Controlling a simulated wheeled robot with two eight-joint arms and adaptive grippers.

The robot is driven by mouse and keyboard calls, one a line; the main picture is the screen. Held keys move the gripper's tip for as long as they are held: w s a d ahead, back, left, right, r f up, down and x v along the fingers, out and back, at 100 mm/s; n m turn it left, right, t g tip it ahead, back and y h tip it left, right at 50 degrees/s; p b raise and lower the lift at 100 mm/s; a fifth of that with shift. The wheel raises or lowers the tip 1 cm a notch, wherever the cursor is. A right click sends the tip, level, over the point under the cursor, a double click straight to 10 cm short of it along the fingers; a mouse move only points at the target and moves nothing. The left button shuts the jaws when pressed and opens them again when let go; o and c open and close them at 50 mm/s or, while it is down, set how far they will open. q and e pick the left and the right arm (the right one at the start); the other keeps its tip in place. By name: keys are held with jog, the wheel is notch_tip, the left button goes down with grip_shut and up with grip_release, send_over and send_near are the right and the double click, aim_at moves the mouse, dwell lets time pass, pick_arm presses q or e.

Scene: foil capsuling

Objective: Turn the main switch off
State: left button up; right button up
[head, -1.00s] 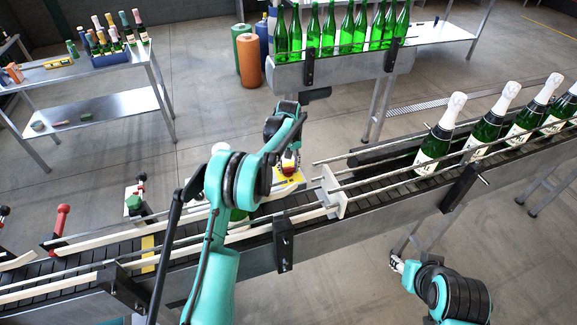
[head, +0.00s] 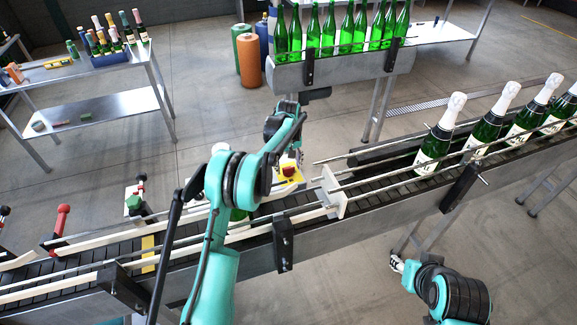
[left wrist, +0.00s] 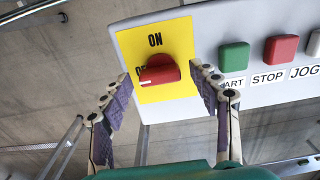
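The main switch is a red knob (left wrist: 158,70) on a yellow plate (left wrist: 175,42) marked ON at the top. In the left wrist view the knob lies nearly level, its white mark at the left end beside a partly hidden label beginning "OF". The knob (head: 289,171) also shows in the head view. My left gripper (left wrist: 163,88) is open, with one finger on each side below the knob and gaps to both. In the head view the left gripper (head: 288,154) is just behind the knob. My right gripper (head: 397,264) is low at the right, too small to judge.
A green button (left wrist: 234,57) and a red button (left wrist: 280,48) sit right of the switch on the panel. The conveyor (head: 375,192) carries several foil-topped bottles (head: 437,138). A rail beside it and green bottles (head: 328,30) behind limit room.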

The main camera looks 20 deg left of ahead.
aim_at(289, 167)
pick_arm(q)
notch_tip(289, 167, up, 12)
dwell(0.6)
dwell(0.4)
